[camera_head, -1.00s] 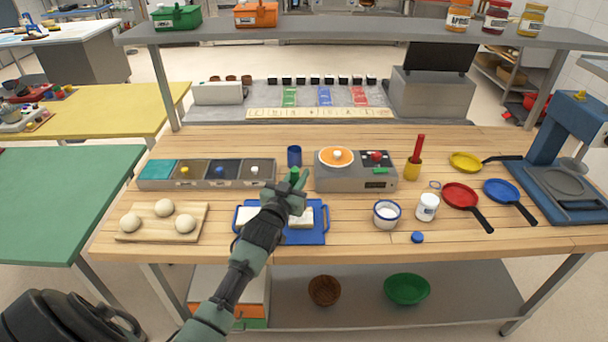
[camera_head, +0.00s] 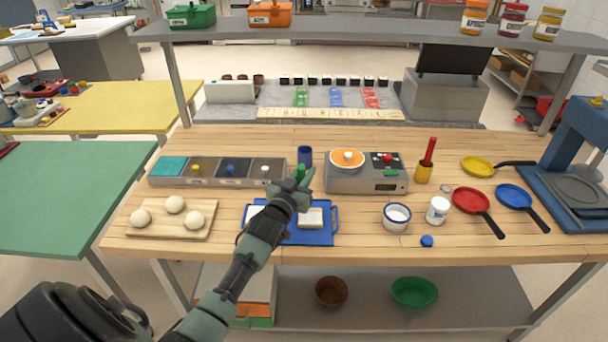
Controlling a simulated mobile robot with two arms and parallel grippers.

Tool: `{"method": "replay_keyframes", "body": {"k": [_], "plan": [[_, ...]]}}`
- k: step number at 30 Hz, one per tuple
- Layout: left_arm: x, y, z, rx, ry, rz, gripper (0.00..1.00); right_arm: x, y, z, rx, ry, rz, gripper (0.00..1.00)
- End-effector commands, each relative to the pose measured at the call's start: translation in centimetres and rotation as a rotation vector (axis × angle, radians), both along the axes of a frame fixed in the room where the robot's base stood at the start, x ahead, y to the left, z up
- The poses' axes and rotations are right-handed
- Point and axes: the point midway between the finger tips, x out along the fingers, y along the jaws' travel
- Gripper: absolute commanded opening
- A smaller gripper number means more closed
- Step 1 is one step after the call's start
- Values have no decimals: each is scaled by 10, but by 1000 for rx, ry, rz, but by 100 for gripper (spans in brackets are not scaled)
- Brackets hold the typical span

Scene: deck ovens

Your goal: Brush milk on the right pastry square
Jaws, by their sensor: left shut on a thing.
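A blue tray (camera_head: 328,236) lies on the wooden table and bears two pale pastry squares. The right pastry square (camera_head: 311,218) shows mostly clear; the left one (camera_head: 254,211) is partly hidden by my left arm. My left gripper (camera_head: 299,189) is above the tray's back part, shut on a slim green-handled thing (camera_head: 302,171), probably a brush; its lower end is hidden. A blue-rimmed white cup (camera_head: 396,224) with white content stands right of the tray. I cannot tell if that content is milk. My right gripper is not in view.
A board (camera_head: 150,232) with dough balls lies at left. Behind the tray are a compartment bin (camera_head: 220,182), a blue cup (camera_head: 305,157) and a grey appliance (camera_head: 345,184). A white jar (camera_head: 438,210), a blue cap (camera_head: 427,241) and several pans are at right.

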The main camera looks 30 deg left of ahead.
Motion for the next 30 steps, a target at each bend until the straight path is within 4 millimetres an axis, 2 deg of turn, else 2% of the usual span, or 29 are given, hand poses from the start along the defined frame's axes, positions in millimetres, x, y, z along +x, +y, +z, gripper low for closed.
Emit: {"method": "replay_keyframes", "body": {"k": [20, 30], "plan": [[14, -25, -2, -2, 2, 0, 0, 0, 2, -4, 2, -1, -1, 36], [26, -44, -1, -2, 2, -1, 0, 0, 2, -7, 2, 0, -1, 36]]}}
